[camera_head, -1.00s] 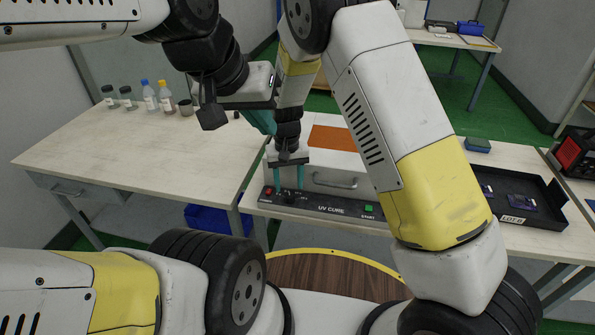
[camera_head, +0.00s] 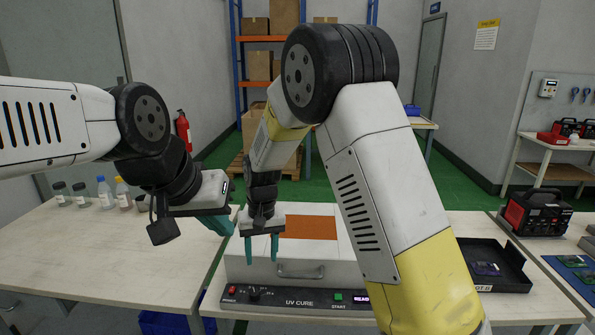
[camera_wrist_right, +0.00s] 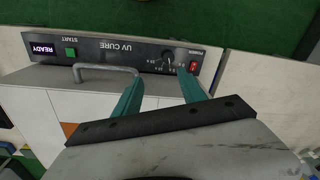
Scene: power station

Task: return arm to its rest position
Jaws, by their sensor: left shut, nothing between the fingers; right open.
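My right gripper (camera_head: 262,250) hangs with its teal fingers pointing down and apart, empty, in front of the white UV CURE box (camera_head: 330,255) and above its control panel. In the right wrist view the open fingers (camera_wrist_right: 160,90) reach toward the panel (camera_wrist_right: 120,52), near the knob and red power switch. The fingers seem clear of the panel. My left gripper (camera_head: 222,224) is shut and empty, just left of the right gripper, over the table. Its fingertips are partly hard to make out.
Several bottles (camera_head: 105,193) stand at the back of the left table (camera_head: 90,255). A black tray (camera_head: 515,280) lies right of the box, partly behind my right arm. A red-and-black case (camera_head: 535,215) stands further right. Shelving with cartons (camera_head: 258,68) is behind.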

